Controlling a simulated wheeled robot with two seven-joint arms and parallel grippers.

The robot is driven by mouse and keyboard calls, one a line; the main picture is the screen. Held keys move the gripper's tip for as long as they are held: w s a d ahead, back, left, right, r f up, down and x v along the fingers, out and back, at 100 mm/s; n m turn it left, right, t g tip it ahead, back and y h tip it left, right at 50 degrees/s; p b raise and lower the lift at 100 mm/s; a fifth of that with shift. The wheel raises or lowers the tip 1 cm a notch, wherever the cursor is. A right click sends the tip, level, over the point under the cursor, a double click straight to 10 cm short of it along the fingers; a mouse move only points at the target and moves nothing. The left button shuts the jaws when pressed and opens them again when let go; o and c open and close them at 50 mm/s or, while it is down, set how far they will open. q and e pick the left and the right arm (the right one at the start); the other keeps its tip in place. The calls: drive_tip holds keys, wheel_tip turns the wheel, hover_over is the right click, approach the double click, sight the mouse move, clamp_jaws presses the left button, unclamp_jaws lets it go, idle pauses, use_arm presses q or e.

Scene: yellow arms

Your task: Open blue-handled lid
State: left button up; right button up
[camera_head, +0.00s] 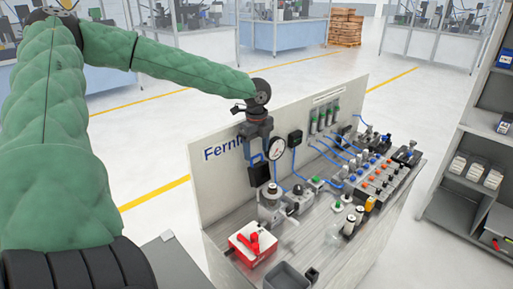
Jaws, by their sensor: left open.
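My left gripper (257,147) reaches down from the green padded arm, over the back panel of the workbench (222,228). It is open, and its fingertips are small and hard to make out. A dark square piece (258,174) hangs just below it, with a thin blue curved part (254,158) at its top. I cannot tell whether this is the blue-handled lid, or whether the gripper touches it. A round white gauge (277,149) is just right of the gripper. My right gripper is not in view.
Below stand a grey metal cylinder (270,204), a red and white box (252,244) and a grey open bin (286,277). Valves and fittings with blue tubes crowd the bench's right side. Shelves (455,208) stand at the right.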

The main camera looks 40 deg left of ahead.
use_arm(q)
drive_tip(key=shift+f, duration=0.15)
drive_tip(key=shift+w+a+f, duration=0.15)
drive_tip(key=shift+f, duration=0.1)
drive_tip(key=shift+r, duration=0.1)
drive_tip(key=c, duration=1.2)
drive_tip(key=shift+s+d+r, duration=0.15)
drive_tip(key=shift+s+d, duration=0.05)
drive_tip(key=shift+d, duration=0.6)
drive_tip(key=shift+s+d+r, duration=0.15)
drive_tip(key=shift+d, duration=0.6)
drive_tip(key=shift+c, duration=0.2)
drive_tip(key=shift+d, duration=0.15)
drive_tip(key=shift+c, duration=0.4)
drive_tip(key=shift+d, duration=0.1)
drive_tip(key=shift+c, duration=0.2)
drive_tip(key=o, duration=1.3)
drive_tip(key=shift+c, duration=0.2)
drive_tip(key=shift+o, duration=0.5)
drive_tip(key=shift+w+f, duration=0.15)
drive_tip(key=shift+f, duration=0.05)
wheel_tip(320, 180, up, 8)
drive_tip(key=b, duration=0.2)
drive_tip(key=shift+w+a+f, duration=0.15)
drive_tip(key=shift+w+a, duration=0.05)
drive_tip(key=shift+a, duration=0.05)
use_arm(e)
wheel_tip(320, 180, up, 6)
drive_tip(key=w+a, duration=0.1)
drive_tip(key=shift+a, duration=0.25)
